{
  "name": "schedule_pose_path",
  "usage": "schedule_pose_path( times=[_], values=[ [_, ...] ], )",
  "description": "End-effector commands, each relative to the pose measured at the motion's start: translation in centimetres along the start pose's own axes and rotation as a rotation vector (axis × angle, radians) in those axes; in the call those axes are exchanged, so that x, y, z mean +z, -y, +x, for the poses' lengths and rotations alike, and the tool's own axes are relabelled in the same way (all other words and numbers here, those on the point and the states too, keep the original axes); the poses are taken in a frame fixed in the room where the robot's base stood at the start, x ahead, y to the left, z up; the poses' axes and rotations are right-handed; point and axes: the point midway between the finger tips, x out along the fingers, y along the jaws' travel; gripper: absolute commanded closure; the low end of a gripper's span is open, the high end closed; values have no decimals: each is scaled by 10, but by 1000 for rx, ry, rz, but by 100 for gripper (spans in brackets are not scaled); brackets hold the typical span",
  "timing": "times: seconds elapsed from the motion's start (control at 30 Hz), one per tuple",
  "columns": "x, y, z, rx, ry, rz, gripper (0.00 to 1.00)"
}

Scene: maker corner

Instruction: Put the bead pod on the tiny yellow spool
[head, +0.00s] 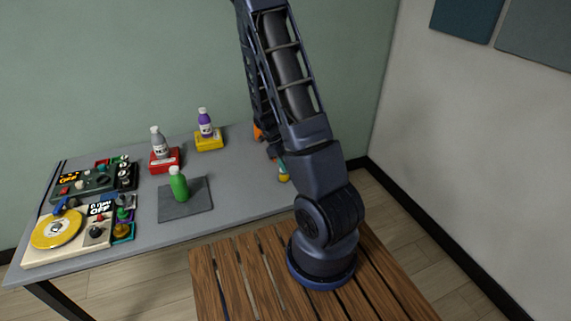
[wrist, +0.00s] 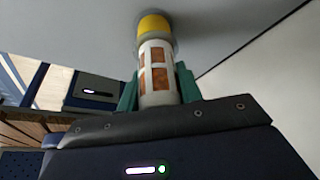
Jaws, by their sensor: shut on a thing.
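My gripper (wrist: 158,84) has teal fingers, shut on the sides of a white cylinder with brown-orange panels, which looks like the bead pod (wrist: 158,56). A short yellow round piece (wrist: 155,27), apparently the tiny yellow spool, lies in line with the pod's far end against the grey table. The pod and yellow piece meet in the wrist view; I cannot tell whether they touch or a small gap remains. In the head view my gripper (head: 283,171) is low over the table's right side, partly hidden by my arm, with a little yellow (head: 284,179) below it.
The grey table (head: 240,180) holds a green bottle (head: 179,186) on a dark mat (head: 199,208), a grey bottle (head: 159,145) on a red block (head: 172,160), and a purple bottle (head: 205,124) on a yellow block (head: 209,140). Control boxes (head: 90,182) crowd the left end. An orange thing (head: 258,132) shows beside my arm.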

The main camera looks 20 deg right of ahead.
Motion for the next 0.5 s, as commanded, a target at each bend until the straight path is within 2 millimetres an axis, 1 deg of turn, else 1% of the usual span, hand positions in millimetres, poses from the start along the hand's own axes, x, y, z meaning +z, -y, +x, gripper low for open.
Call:
schedule_pose_path(
  times=[0.23, 0.27, 0.33, 0.37, 0.5],
  values=[
    [1, 0, 2, 0, -1, -1, 88],
    [1, 0, 2, 0, -1, 0, 61],
    [1, 0, 2, 0, -1, 0, 47],
    [1, 0, 2, 0, -1, 0, 43],
    [1, 0, 2, 0, -1, 0, 43]
  ],
)
